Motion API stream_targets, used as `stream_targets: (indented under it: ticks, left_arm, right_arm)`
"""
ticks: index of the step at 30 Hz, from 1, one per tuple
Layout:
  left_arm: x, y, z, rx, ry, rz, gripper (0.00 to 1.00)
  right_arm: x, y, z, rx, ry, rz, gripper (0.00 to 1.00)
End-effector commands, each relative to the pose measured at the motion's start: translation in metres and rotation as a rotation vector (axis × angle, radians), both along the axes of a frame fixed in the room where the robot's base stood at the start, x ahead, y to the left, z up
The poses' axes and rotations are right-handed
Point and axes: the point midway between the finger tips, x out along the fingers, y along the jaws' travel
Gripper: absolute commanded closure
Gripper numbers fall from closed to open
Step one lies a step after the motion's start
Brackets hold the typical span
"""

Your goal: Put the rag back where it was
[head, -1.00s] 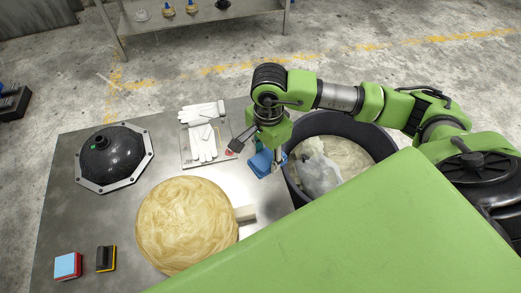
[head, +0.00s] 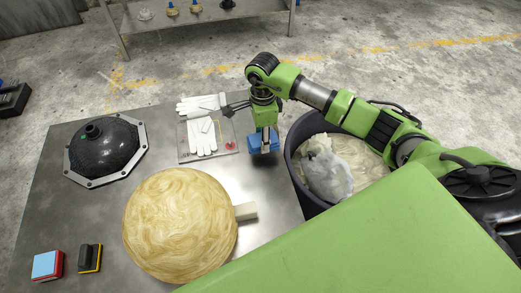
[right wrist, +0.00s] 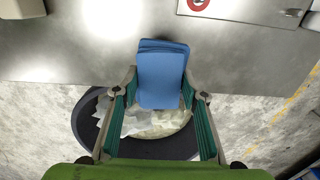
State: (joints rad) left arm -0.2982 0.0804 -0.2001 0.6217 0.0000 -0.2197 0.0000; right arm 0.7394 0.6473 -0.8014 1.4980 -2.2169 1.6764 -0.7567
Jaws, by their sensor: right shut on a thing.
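The folded blue rag (head: 262,143) is at the right back part of the metal table, between the gloves and the black bin. My right gripper (head: 265,130) points down over it and is shut on it. In the right wrist view the rag (right wrist: 162,75) sits between the two fingers of the gripper (right wrist: 160,88), its stacked folds facing the camera. I cannot tell whether the rag touches the table. My left gripper is not in view.
The black bin (head: 291,165) with crumpled plastic stands right of the table. White gloves (head: 203,135) lie on a board left of the rag. A large fibrous round form (head: 180,225), a pale block (head: 246,211), a black dome (head: 104,150) and sponge-like blocks (head: 47,264) occupy the table. Bare metal lies in front of the rag.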

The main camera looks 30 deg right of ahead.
Motion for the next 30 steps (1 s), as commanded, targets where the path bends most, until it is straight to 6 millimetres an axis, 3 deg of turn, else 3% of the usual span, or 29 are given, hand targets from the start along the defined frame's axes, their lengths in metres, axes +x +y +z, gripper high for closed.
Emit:
stream_targets:
  ticks: [1,8,15,28,29,30]
  left_arm:
    - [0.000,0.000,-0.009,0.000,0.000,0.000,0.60]
    - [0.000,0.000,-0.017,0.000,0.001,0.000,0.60]
    - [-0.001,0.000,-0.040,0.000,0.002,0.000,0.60]
    - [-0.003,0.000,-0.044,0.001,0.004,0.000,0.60]
    - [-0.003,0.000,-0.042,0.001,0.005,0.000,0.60]
    - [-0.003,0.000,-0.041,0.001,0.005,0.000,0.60]
  right_arm:
    - [0.004,0.000,-0.007,0.002,-0.001,0.000,0.85]
    - [0.012,-0.001,-0.014,0.000,-0.002,-0.001,0.85]
    - [0.015,-0.001,-0.048,0.002,0.000,0.001,0.85]
    - [0.015,-0.002,-0.053,0.000,-0.001,0.002,0.85]
    - [0.015,-0.002,-0.051,0.000,-0.001,0.002,0.53]
    - [0.015,-0.002,-0.051,0.000,-0.001,0.001,0.44]
